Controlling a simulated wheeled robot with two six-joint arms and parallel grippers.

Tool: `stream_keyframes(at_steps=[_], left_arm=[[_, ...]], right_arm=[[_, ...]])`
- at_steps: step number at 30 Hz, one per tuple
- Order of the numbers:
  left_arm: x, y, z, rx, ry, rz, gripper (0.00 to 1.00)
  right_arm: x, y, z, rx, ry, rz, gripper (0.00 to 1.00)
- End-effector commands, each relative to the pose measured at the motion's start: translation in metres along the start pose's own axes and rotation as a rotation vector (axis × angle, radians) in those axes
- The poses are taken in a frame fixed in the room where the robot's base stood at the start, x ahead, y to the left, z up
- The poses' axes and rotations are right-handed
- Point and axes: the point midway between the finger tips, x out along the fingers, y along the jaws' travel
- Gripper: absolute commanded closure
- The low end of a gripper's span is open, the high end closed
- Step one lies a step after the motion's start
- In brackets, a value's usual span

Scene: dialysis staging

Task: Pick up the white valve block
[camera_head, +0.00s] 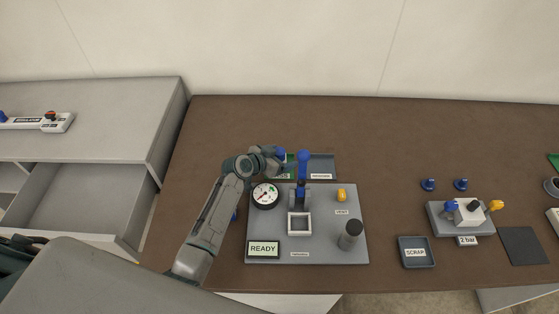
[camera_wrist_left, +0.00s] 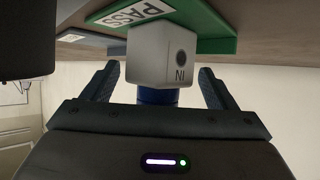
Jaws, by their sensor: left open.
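A white valve block (camera_wrist_left: 162,55) marked IN, with a dark round port, shows in the left wrist view, which is upside down. It appears to stand on the green PASS tray (camera_wrist_left: 215,45), with a blue part (camera_wrist_left: 158,96) on top. My left gripper (camera_wrist_left: 160,88) is open, its fingers on either side of the block and blue part, with gaps visible. In the head view my left gripper (camera_head: 277,158) is at the green tray (camera_head: 291,158) and mostly hides the block; a blue cap (camera_head: 281,153) shows there. My right gripper is not in view.
A grey plate (camera_head: 325,245) carries a gauge (camera_head: 265,195), a blue-handled clamp (camera_head: 303,157), a square frame and a READY sign (camera_head: 263,248). A dark tray (camera_head: 321,163) adjoins the green one. Another white block (camera_head: 468,212) sits on a stand at right, near the SCRAP tray (camera_head: 416,264).

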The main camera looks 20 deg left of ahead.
Motion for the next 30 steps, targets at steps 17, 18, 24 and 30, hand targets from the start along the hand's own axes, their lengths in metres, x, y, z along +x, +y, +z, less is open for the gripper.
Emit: stream_keyframes(at_steps=[17,18,24,30], left_arm=[[0.010,0.000,0.000,0.000,0.000,0.000,0.58],[0.010,0.000,0.000,0.000,0.000,0.000,0.65],[0.010,0.000,0.000,0.000,0.001,0.000,0.68],[0.004,0.000,-0.013,0.002,0.005,0.000,0.68]], right_arm=[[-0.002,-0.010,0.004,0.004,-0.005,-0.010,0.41],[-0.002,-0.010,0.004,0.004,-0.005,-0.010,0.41],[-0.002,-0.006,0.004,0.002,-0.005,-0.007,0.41],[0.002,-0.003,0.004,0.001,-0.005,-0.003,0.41]])
